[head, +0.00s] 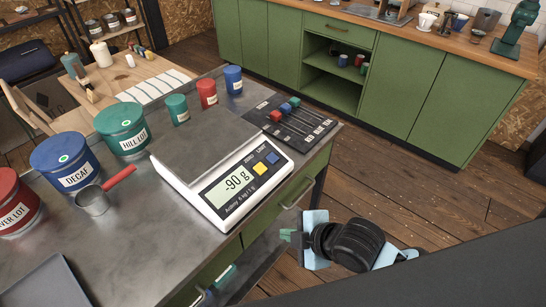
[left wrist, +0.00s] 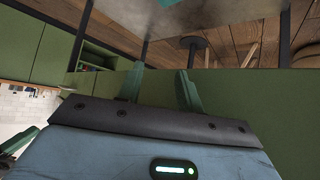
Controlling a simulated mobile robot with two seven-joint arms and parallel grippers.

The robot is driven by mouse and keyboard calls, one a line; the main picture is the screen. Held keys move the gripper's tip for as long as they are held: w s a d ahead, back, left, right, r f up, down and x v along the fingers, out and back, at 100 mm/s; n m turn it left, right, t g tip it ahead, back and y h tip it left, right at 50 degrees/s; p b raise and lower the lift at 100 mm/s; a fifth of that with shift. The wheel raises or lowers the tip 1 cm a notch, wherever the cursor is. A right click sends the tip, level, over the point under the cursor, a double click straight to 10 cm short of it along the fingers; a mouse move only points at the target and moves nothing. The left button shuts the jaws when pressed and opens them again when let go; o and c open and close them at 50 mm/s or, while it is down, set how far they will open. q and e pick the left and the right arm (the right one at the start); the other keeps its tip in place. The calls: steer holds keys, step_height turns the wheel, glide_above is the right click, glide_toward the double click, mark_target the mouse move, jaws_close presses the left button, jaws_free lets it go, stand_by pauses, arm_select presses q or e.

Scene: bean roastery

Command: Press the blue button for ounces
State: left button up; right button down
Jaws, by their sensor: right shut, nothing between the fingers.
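The blue button (head: 272,157) is on the front panel of a white scale (head: 223,190), to the right of a yellow button (head: 259,168). The scale's display (head: 236,183) reads -90 g, and its grey weighing plate (head: 205,142) is bare. My right gripper (head: 289,236) is shut and empty, beyond the counter's edge, below and apart from the scale in the picture. My left gripper (left wrist: 160,76) shows in the left wrist view with its green fingers apart and nothing between them. The blue button is not visible in that view.
The scale stands on a dark metal counter (head: 150,250). A black slider panel (head: 292,122) is behind it. Red, blue and green tins, including the DECAF tin (head: 66,163), and a red-handled scoop (head: 93,201) are at left. Open wooden floor (head: 400,170) lies right.

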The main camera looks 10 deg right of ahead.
steer(key=w+d+r+n+t+y, duration=0.1)
steer(key=w+d+r+n, duration=0.1)
steer(key=w+r+n, duration=0.5)
steer(key=w+d+r+n+t+y, duration=0.1)
steer(key=w+d+r+n+y, duration=0.1)
steer(key=w+r+n, duration=0.5)
steer(key=w+n, duration=0.3)
steer(key=shift+w+r+n+t, duration=0.15)
steer(key=shift+r+n+t, duration=0.15)
steer(key=shift+n, duration=0.1)
steer(key=shift+d+f, duration=0.1)
